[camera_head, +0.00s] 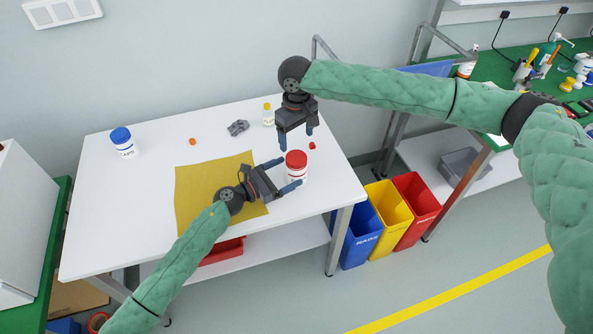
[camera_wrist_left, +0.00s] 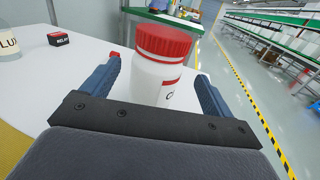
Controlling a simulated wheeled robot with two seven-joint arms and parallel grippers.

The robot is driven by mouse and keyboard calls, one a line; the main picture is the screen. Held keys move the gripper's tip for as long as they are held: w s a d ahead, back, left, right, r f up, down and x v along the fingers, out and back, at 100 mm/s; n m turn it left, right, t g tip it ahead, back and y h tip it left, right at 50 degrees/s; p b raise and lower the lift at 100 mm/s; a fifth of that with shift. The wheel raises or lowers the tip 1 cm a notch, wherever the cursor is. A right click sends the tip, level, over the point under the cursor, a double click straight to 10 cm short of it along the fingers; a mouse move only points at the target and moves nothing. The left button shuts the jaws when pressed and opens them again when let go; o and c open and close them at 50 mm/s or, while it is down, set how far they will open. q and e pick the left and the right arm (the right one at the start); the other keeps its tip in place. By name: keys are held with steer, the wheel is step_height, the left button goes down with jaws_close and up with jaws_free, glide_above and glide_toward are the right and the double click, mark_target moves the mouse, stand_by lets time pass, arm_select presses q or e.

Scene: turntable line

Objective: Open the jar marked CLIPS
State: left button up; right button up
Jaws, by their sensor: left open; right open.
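A white jar with a red lid (camera_head: 296,160) stands upright near the right part of the white table. In the left wrist view the jar (camera_wrist_left: 158,78) shows a red-banded label with only a "C" readable; the rest is turned away. My left gripper (camera_head: 287,174) is open, with one finger on each side of the jar's body. In the left wrist view a gap shows at each finger, so it is not gripping. My right gripper (camera_head: 297,142) is open and points down, above and behind the red lid, apart from it as far as I can tell.
A blue-lidded white jar (camera_head: 123,145), a small yellow-capped bottle (camera_head: 268,119), a grey part (camera_head: 238,128) and an orange piece (camera_head: 192,141) stand on the table (camera_head: 110,215). A mustard mat (camera_head: 200,190) lies left of the jar. The table's right edge is close.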

mark_target(301, 164)
arm_select(q)
steer(key=x, duration=0.5)
steer(key=shift+w+a+f, duration=0.15)
steer(key=shift+w+f, duration=0.05)
arm_select(e)
steer(key=shift+w+f, duration=0.25)
steer(key=shift+w, duration=0.05)
arm_select(q)
steer(key=shift+w+d+r, duration=0.1)
steer(key=shift+w+d, duration=0.15)
steer(key=shift+d, duration=0.3)
arm_select(e)
steer(key=shift+s+r, duration=0.15)
arm_select(q)
steer(key=shift+w, duration=0.1)
